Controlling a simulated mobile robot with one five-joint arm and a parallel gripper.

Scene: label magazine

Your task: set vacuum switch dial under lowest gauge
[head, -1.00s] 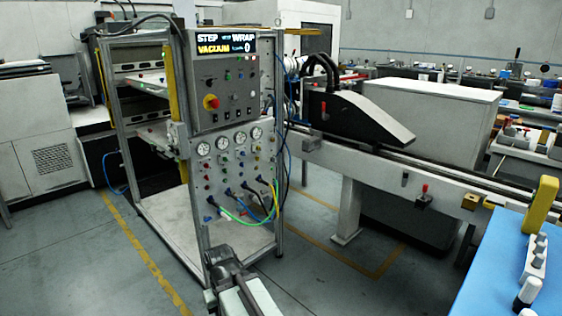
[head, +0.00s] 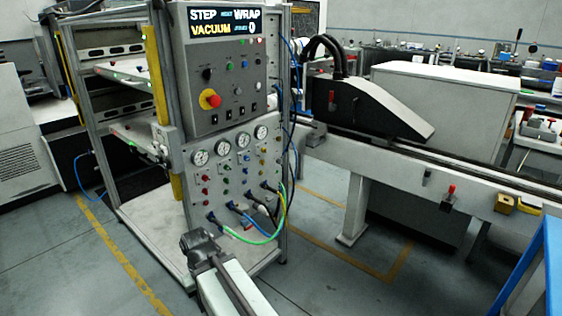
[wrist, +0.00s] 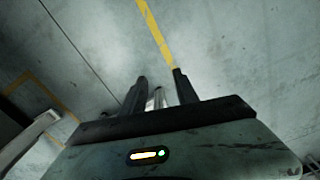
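The upright grey control panel (head: 222,100) stands left of centre in the head view. Below it, a lower panel carries several round white gauges in a row; in the picture the leftmost gauge (head: 200,157) sits lowest. The needles are too small to read. Small coloured knobs sit under the gauges, including a red knob (head: 205,178) under the leftmost; I cannot tell which one is the vacuum switch dial. My gripper (wrist: 159,76) shows in the wrist view with its dark fingers apart, over the floor. No panel control shows between the fingers.
Blue, green and other hoses (head: 262,238) hang from the lower panel's front. A conveyor rail (head: 400,165) runs off to the right. A blue table edge (head: 553,260) is at lower right. Floor in front of the cabinet is open, with yellow lines (head: 130,265).

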